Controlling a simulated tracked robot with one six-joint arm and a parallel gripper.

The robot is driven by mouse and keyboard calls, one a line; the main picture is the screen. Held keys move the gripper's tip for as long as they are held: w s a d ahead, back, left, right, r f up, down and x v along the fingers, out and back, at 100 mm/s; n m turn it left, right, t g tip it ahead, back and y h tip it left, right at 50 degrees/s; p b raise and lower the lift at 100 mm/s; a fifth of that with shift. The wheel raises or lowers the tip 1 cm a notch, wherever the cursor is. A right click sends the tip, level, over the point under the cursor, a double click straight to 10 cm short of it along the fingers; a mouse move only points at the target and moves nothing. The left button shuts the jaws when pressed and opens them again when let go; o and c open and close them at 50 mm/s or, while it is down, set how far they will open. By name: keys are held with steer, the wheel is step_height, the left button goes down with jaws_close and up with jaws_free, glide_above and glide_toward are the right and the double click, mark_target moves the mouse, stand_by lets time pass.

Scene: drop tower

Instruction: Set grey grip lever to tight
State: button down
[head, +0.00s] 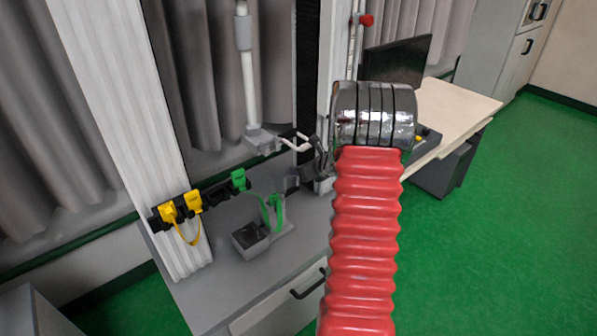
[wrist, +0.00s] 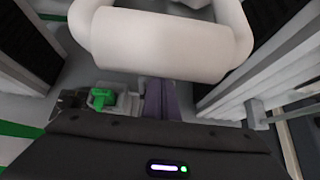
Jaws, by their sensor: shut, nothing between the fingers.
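My gripper (head: 323,166) is partly hidden behind my arm in the head view, beside the tower column and above the grey bench. In the wrist view its two fingers (wrist: 159,103) are together with nothing between them. A thick white loop handle (wrist: 160,45) fills the upper part of the wrist view, close to the camera. In the head view a white handle (head: 297,141) sticks out from a grey block (head: 262,140) on a white pole, just left of my gripper. I cannot make out the grey grip lever or its setting for certain.
The grey bench (head: 212,290) holds a grey box with a green strap (head: 273,213). A black strip with yellow clips (head: 192,202) and a green clip (head: 238,179) stands at its back left. A green part (wrist: 103,97) lies left of the fingers. A desk (head: 455,105) stands right.

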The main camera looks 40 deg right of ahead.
steer(key=shift+w+r, duration=0.35)
steer(key=shift+r, duration=0.05)
steer(key=v, duration=1.3)
steer(key=shift+s+f, duration=0.15)
steer(key=shift+s, duration=0.45)
steer(key=s+a+n+g+y, duration=0.2)
steer(key=s+a+n+g, duration=0.15)
steer(key=a+n, duration=0.55)
steer(key=s+a+n+g+y, duration=0.15)
steer(key=s+a+n, duration=0.25)
steer(key=a+n, duration=0.55)
steer(key=s+a+r+n+h, duration=0.1)
steer(key=s+a+r+n, duration=0.2)
steer(key=a+n, duration=0.3)
steer(key=s+a+r+n+h, duration=0.1)
steer(key=s+a+r+n, duration=0.2)
steer(key=a+n, duration=0.3)
steer(key=s+a+r+n+h, duration=0.1)
steer(key=s+a+r+n, duration=0.2)
steer(key=a+n, duration=0.3)
steer(key=a+r, duration=0.1)
steer(key=a, duration=0.4)
steer(key=shift+s+r, duration=0.2)
steer(key=shift+r, duration=0.2)
